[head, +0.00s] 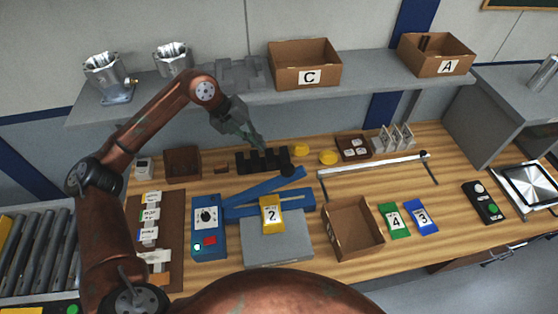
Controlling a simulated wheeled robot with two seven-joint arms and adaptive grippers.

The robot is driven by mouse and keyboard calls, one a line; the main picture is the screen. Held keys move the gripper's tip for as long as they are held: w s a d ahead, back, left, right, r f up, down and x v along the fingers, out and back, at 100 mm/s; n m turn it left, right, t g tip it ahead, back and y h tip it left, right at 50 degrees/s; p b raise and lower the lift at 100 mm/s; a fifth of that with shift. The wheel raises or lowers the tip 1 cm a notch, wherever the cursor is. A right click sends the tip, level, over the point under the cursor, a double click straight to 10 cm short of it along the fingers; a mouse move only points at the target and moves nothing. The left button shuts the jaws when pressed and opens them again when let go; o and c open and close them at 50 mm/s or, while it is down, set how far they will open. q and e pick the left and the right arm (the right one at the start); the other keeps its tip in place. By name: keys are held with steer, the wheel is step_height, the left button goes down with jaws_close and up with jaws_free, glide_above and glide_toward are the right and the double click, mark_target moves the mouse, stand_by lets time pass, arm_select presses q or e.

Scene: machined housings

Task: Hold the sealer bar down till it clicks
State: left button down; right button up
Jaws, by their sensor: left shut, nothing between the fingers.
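The blue sealer has a control box (209,228) with a dial, a red button and a lit green lamp. Its blue sealer bar (265,193) is tilted up, with a dark knob at its raised right end. My left gripper (260,145) is shut and empty. In the picture it shows above and behind the bar's raised end, apart from the knob. My right gripper is out of view.
A black slotted rack (250,162) stands behind the bar, near the gripper. A grey shelf (220,97) with boxes overhangs the back.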

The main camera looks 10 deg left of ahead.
mark_target(285, 169)
arm_select(q)
steer(key=p+x, duration=0.3)
steer(key=x, duration=0.9)
steer(key=shift+d+f+p, duration=0.3)
steer(key=shift+p, duration=0.05)
steer(key=shift+w+d+f, duration=0.1)
steer(key=shift+d+f, duration=0.1)
steer(key=shift+f, duration=0.25)
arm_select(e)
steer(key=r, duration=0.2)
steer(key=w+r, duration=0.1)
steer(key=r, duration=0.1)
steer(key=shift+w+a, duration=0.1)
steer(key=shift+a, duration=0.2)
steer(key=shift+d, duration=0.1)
arm_select(q)
steer(key=shift+f, duration=0.1)
